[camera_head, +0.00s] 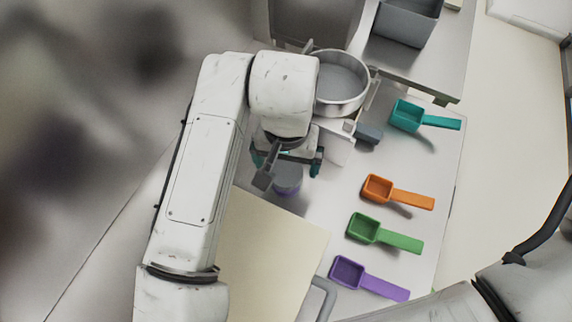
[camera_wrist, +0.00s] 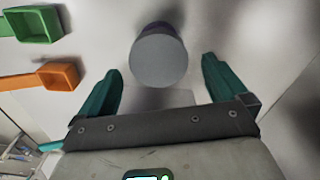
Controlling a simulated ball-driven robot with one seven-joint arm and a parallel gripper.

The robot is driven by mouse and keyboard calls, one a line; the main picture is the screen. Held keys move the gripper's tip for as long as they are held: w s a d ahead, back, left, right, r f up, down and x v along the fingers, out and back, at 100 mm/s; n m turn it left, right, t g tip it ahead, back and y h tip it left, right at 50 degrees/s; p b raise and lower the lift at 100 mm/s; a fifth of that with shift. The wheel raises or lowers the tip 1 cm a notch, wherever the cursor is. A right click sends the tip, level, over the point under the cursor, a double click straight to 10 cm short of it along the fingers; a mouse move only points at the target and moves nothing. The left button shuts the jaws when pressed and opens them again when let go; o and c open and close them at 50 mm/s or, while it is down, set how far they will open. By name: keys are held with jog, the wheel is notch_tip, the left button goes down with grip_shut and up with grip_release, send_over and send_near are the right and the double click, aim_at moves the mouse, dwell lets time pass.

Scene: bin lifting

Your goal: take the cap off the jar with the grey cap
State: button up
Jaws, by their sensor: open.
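The jar with the grey cap (camera_head: 287,178) stands on the table under my gripper, partly hidden by my arm in the head view. In the wrist view its round grey cap (camera_wrist: 160,61) faces the camera, with a thin purple-dark edge of the jar behind it. My gripper (camera_wrist: 160,85) is open, with one green finger on each side of the cap's line. The cap lies just beyond the fingertips and looks centred between them, with a gap on both sides. Nothing is held. My gripper (camera_head: 287,164) also shows in the head view above the jar.
Teal (camera_head: 407,115), orange (camera_head: 378,188), green (camera_head: 364,228) and purple (camera_head: 347,272) scoops lie to the right. A round metal pan (camera_head: 362,101) and a grey bin (camera_head: 408,25) stand behind. A cream board (camera_head: 265,255) lies in front. A small grey-blue block (camera_head: 368,134) is near the pan.

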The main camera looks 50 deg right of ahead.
jog(key=shift+f, duration=0.8)
jog(key=shift+c, duration=0.3)
jog(key=c, duration=1)
